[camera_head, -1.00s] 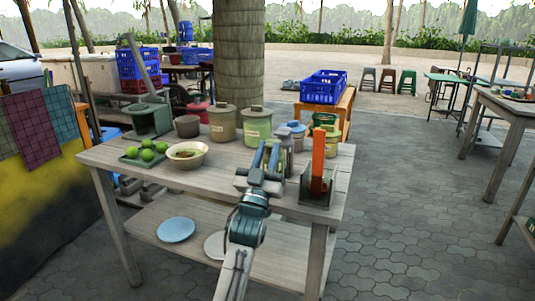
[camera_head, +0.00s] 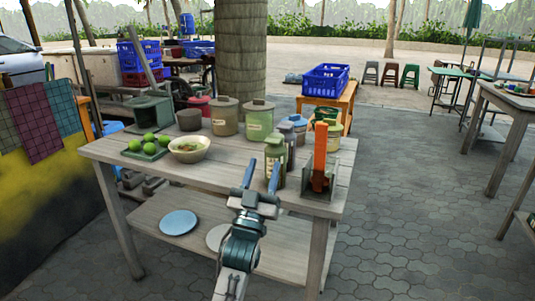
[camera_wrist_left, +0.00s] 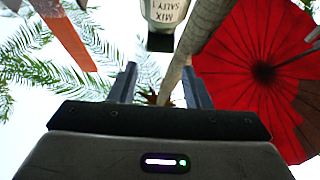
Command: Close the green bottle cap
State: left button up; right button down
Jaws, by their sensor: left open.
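A green bottle (camera_head: 275,178) with a pale label stands near the front edge of the wooden table. One finger overlaps the bottle in the head view; contact is unclear. In the left wrist view, the fingers (camera_wrist_left: 159,85) stand apart, and a labelled bottle (camera_wrist_left: 167,12) with a dark end shows beyond them at the top. My right gripper is not in view.
A grey bottle (camera_head: 288,143) stands behind the green one. An orange-levered press (camera_head: 320,160) is close on the right. Bowl (camera_head: 188,149), limes (camera_head: 149,138) and jars (camera_head: 258,119) fill the left and back. Bare tabletop (camera_head: 226,170) lies left of my gripper.

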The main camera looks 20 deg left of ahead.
pick_arm(q)
jog(key=v, duration=0.4)
jog(key=shift+s+f, duration=0.1)
dwell(0.3)
